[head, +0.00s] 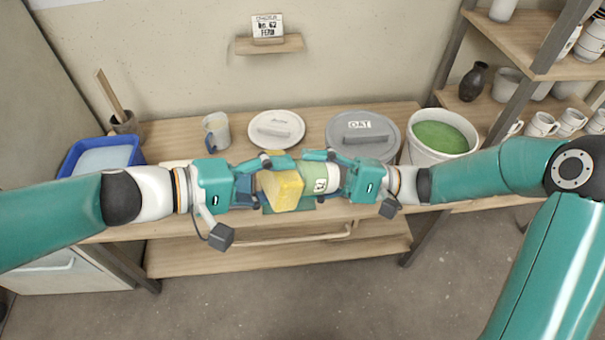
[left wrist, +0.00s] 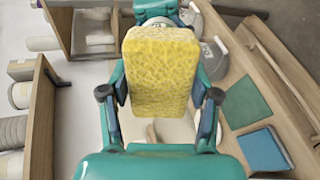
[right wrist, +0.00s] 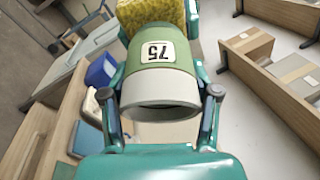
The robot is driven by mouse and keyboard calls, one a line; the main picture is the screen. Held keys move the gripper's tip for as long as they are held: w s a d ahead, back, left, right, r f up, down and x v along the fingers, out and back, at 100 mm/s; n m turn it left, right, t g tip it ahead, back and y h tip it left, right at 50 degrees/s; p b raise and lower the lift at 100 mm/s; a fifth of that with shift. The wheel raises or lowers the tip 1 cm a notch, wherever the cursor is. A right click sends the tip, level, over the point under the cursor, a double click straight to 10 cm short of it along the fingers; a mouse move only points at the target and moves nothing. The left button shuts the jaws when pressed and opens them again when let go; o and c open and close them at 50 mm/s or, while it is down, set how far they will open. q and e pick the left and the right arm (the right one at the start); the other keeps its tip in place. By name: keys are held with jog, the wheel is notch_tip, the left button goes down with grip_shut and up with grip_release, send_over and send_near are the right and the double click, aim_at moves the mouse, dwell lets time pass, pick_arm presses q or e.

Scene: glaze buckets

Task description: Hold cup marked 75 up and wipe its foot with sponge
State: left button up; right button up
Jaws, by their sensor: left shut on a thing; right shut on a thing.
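My left gripper (head: 262,182) is shut on a yellow sponge (head: 281,191), which also fills the middle of the left wrist view (left wrist: 160,70). My right gripper (head: 336,176) is shut on a green cup (head: 310,180) with a pale grey band. The cup lies sideways in the air above the table. In the right wrist view, the cup (right wrist: 161,90) shows a label reading 75, with its open mouth towards that camera. Its far end, the foot, is at the sponge and hidden behind it. I cannot tell whether they are pressed together.
On the wooden table (head: 190,128) stand a blue tub (head: 70,160), a mug (head: 216,131), a white lid (head: 276,129), a grey lid marked OAT (head: 345,145) and a bucket of green glaze (head: 438,137). Shelves (head: 515,35) with cups stand at right.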

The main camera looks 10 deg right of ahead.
pick_arm(q)
jog(key=shift+d, duration=0.1)
jog(key=shift+d+r, duration=0.2)
jog(key=shift+r, duration=0.75)
jog(key=shift+s+a+f, duration=0.1)
jog(key=shift+a+f, duration=0.15)
jog(key=shift+f, duration=0.35)
jog(key=shift+w+a+f, duration=0.1)
jog(key=shift+a+f, duration=0.1)
jog(key=shift+f, duration=0.45)
jog(key=shift+s+a+f, duration=0.1)
jog(key=shift+a+f, duration=0.15)
jog(key=shift+f, duration=0.35)
jog(key=shift+d+r, duration=0.25)
jog(key=shift+r, duration=0.35)
jog(key=shift+d+r, duration=0.25)
jog(key=shift+r, duration=0.35)
jog(key=shift+d+r, duration=0.25)
jog(key=shift+r, duration=0.35)
jog(key=shift+a+f, duration=0.35)
jog(key=shift+f, duration=0.55)
jog(key=shift+a+f, duration=0.35)
jog(key=shift+f, duration=0.55)
jog(key=shift+d+r, duration=0.2)
jog(key=shift+r, duration=0.3)
jog(key=shift+d+r, duration=0.2)
jog(key=shift+r, duration=0.25)
jog(key=shift+d+r, duration=0.25)
jog(key=shift+r, duration=0.7)
